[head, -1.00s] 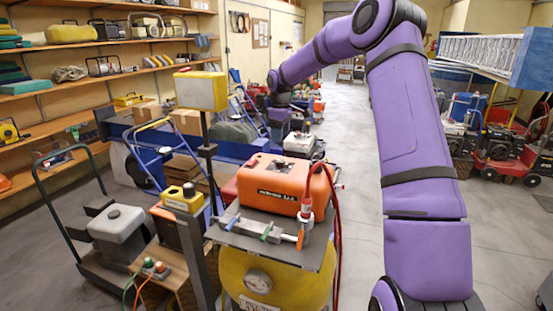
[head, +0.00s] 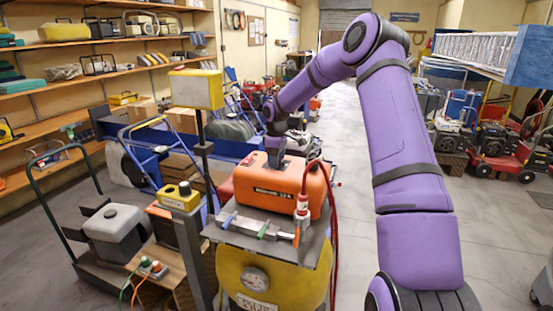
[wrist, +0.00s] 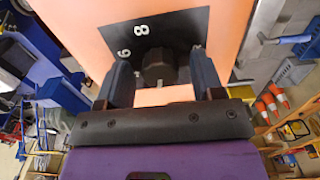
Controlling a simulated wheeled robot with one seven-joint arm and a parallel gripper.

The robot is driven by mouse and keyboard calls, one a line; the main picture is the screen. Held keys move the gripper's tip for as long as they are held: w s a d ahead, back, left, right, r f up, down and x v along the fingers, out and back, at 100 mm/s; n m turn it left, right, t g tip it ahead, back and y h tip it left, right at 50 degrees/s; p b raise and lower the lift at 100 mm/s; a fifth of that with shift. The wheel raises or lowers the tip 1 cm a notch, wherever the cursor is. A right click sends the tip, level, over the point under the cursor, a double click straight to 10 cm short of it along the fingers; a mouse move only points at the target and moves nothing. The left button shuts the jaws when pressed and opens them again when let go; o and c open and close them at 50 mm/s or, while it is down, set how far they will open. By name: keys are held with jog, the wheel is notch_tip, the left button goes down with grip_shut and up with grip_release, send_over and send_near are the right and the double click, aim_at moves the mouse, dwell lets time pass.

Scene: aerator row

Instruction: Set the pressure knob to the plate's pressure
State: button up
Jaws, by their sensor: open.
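The orange machine (head: 283,186) stands on a dark board above a yellow tank (head: 233,270). In the wrist view, a dark ridged knob (wrist: 158,66) sits on a black dial panel (wrist: 178,35) on its top, beside white digits that look like 8 and 6 or 9. My gripper (wrist: 161,80) is open, with one finger on each side of the knob; whether they touch it is unclear. In the head view my gripper (head: 276,155) is down at the machine's top and hides the knob. A pale plate (head: 257,306) on the tank is cut off and unreadable.
A round gauge (head: 254,279) is on the tank. A yellow lamp box on a post (head: 196,88) stands at left.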

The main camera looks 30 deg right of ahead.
jog(key=c, duration=0.9)
jog(key=m, duration=0.4)
jog(key=shift+m, duration=2.9)
jog(key=o, duration=0.9)
